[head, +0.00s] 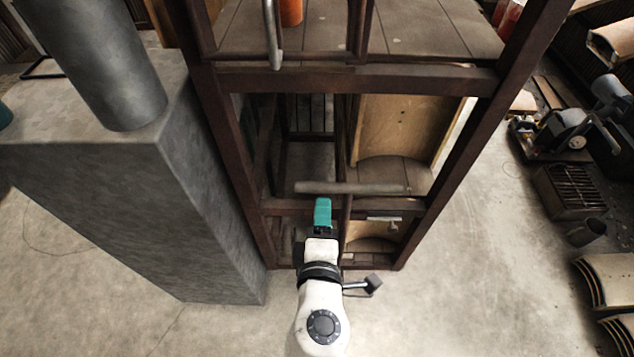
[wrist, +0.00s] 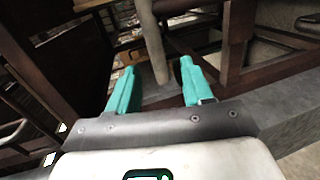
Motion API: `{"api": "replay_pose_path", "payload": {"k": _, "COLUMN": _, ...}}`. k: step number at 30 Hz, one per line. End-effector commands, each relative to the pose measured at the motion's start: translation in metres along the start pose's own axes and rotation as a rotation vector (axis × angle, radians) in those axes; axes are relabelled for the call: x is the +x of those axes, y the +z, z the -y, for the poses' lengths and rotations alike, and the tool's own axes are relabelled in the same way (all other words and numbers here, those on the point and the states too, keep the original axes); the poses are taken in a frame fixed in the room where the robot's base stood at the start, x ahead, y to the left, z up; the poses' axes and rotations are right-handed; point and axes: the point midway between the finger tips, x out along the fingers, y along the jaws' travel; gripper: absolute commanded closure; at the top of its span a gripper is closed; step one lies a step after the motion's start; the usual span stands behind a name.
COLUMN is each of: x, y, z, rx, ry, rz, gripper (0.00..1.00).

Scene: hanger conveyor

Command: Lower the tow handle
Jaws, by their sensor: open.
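A grey rounded bar, which looks like the tow handle (head: 365,188), lies roughly level across the front of a dark brown frame (head: 225,110) in the head view. In the wrist view the bar (wrist: 150,40) comes down from the top edge, and its end shows between the teal fingers. My gripper (head: 322,208) is just in front of the bar, left of its middle. In the wrist view my gripper (wrist: 155,80) is open, with clear gaps on both sides of the bar. I cannot tell whether the bar is inside the jaws or just beyond them.
A grey block (head: 205,190) with a thick round column (head: 105,65) stands close on the left. Frame posts and crossbars surround the bar. A wooden panel (head: 405,125) stands inside the frame. Tools and curved boards (head: 605,280) lie at the right, beyond clear floor (head: 480,270).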

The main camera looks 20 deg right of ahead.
Motion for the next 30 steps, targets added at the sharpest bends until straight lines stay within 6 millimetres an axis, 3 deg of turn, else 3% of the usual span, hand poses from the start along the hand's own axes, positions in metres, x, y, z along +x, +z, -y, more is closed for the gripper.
{"api": "replay_pose_path", "payload": {"k": 3, "x": -0.001, "y": -0.013, "z": -0.002, "rx": -0.033, "ry": 0.029, "rz": -0.029, "gripper": 0.50}}
{"api": "replay_pose_path", "payload": {"k": 7, "x": 0.011, "y": -0.013, "z": -0.004, "rx": -0.034, "ry": 0.032, "rz": -0.028, "gripper": 0.50}}
{"api": "replay_pose_path", "payload": {"k": 21, "x": 0.089, "y": -0.014, "z": -0.006, "rx": -0.031, "ry": 0.030, "rz": -0.026, "gripper": 0.50}}
{"api": "replay_pose_path", "payload": {"k": 30, "x": 0.105, "y": -0.014, "z": -0.006, "rx": -0.031, "ry": 0.029, "rz": -0.027, "gripper": 0.50}}
